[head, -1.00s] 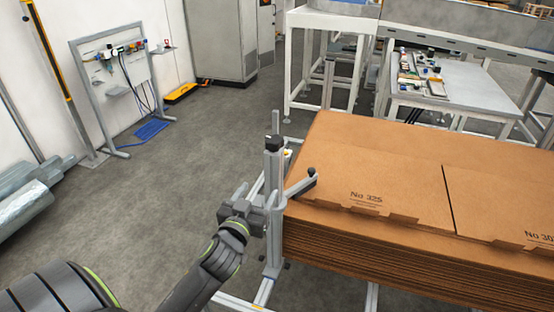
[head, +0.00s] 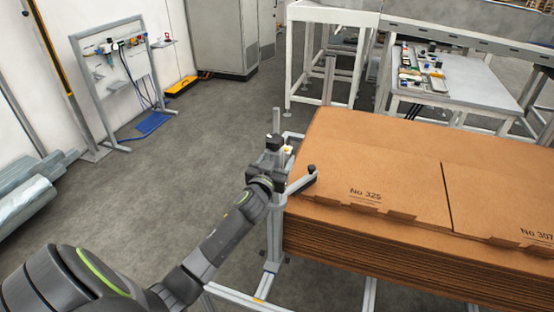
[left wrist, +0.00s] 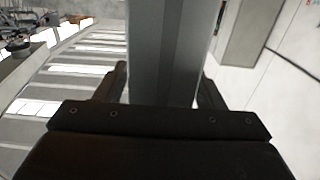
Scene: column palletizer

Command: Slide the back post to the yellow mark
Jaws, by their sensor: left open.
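A grey upright post (head: 274,225) with a black clamp and a side arm stands at the left corner of the cardboard stack. Another grey post (head: 328,80) rises behind the stack; I cannot tell which is the back post. My left gripper (head: 272,165) is at the upper part of the nearer post. In the left wrist view a grey post (left wrist: 162,50) stands between the open fingers (left wrist: 160,88), and I cannot tell whether they touch it. A small yellow mark (head: 259,299) shows on the low floor rail. My right gripper is out of view.
The brown cardboard stack (head: 390,180) fills the right side. Low pale rails (head: 235,301) run at floor level beneath it. A white bench with parts (head: 470,90) stands behind. The grey floor (head: 200,140) left of the post is clear.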

